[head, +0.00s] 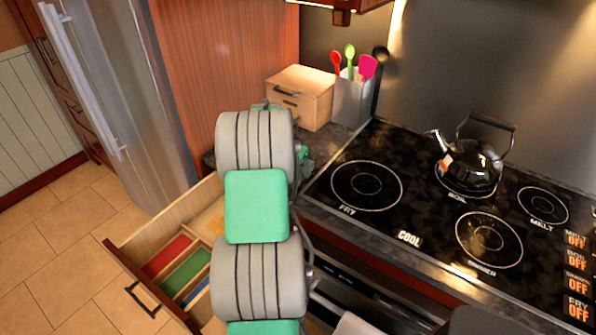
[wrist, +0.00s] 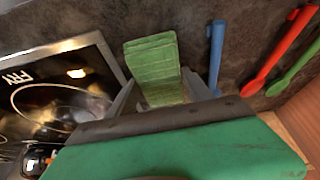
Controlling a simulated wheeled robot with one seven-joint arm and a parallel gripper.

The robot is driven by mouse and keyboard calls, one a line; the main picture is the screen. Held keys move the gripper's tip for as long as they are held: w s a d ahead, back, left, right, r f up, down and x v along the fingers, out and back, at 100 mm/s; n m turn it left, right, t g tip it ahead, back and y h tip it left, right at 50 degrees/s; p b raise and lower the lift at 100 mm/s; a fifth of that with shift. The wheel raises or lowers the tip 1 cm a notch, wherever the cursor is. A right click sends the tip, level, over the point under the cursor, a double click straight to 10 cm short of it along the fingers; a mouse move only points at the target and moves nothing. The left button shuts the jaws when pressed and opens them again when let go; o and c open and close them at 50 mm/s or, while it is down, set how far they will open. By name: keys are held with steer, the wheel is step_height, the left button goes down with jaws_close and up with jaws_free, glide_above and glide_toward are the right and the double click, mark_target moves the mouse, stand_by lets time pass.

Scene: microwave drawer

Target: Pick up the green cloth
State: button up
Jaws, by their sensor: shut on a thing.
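The green cloth (wrist: 152,62) shows in the wrist view as a flat, folded, striped piece. My gripper (wrist: 160,92) is shut on it, with one grey finger on each side. The cloth sticks out beyond the fingers, in front of a dark speckled surface. In the head view my arm covers the gripper. A small green patch shows at the arm's right edge there, but I cannot tell whether it is the cloth.
An open drawer (head: 112,244) with red, green and blue items inside is at lower left. A stove (head: 410,190) with a kettle (head: 470,165) is at right. A wooden box (head: 302,92) and a utensil holder (head: 350,100) stand behind my arm.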

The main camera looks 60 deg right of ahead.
steer(key=shift+c, duration=0.9)
steer(key=shift+r+b, duration=0.45)
steer(key=shift+r, duration=0.15)
steer(key=b+v, duration=0.1)
steer(key=v, duration=0.2)
steer(key=a+b+v, duration=0.1)
steer(key=v, duration=0.5)
steer(key=shift+w+a+f+b, duration=0.2)
steer(key=shift+a+f+b, duration=0.1)
steer(key=shift+f+b, duration=0.1)
steer(key=a+r+b, duration=0.1)
steer(key=a+r, duration=0.3)
steer(key=a, duration=0.5)
steer(key=shift+w+r+b, duration=0.2)
steer(key=shift+w+b, duration=0.1)
steer(key=shift+b, duration=0.1)
